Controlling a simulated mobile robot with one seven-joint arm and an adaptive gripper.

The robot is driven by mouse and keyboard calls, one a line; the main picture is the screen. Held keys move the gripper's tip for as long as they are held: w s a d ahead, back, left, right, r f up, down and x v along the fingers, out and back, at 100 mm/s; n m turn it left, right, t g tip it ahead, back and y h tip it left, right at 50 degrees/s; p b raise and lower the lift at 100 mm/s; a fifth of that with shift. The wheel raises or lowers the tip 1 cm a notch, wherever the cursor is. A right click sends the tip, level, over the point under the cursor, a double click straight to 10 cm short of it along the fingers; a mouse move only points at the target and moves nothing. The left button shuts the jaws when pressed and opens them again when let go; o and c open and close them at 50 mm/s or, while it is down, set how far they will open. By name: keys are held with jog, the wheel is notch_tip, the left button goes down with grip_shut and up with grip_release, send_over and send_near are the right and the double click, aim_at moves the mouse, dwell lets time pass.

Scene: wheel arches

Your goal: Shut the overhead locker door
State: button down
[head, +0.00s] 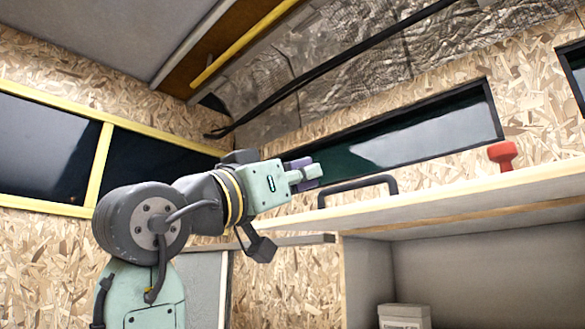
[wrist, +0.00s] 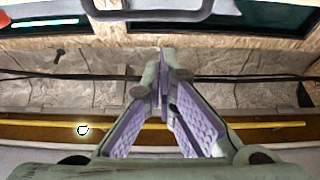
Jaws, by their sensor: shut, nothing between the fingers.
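The overhead locker (head: 360,270) is at the lower right of the head view, its grey inside open to view. A pale wooden panel (head: 450,197) juts out along its top, apparently the raised door. A dark bar handle (head: 357,188) stands on the panel's upper side near its left end. In the wrist view the handle (wrist: 140,12) runs along the top edge. My gripper (head: 308,174) is shut and empty, just left of the handle and apart from it. In the wrist view its fingertips (wrist: 160,68) meet below the handle. The door's hinge is not visible.
A red knob-like object (head: 502,155) stands on or behind the panel, right of the handle. A pale box (head: 404,316) sits inside the locker. Dark windows (head: 400,132) line the chipboard walls, and a black strap (head: 330,65) crosses overhead. The space left of the panel looks open.

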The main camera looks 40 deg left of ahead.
aim_at(343, 187)
jog(key=w, duration=0.1)
jog(key=w+f+p, duration=0.1)
jog(key=w, duration=0.1)
jog(key=w+f+p, duration=0.1)
jog(key=shift+w+d, duration=0.1)
jog(key=shift+w, duration=0.15)
jog(key=shift+f, duration=0.1)
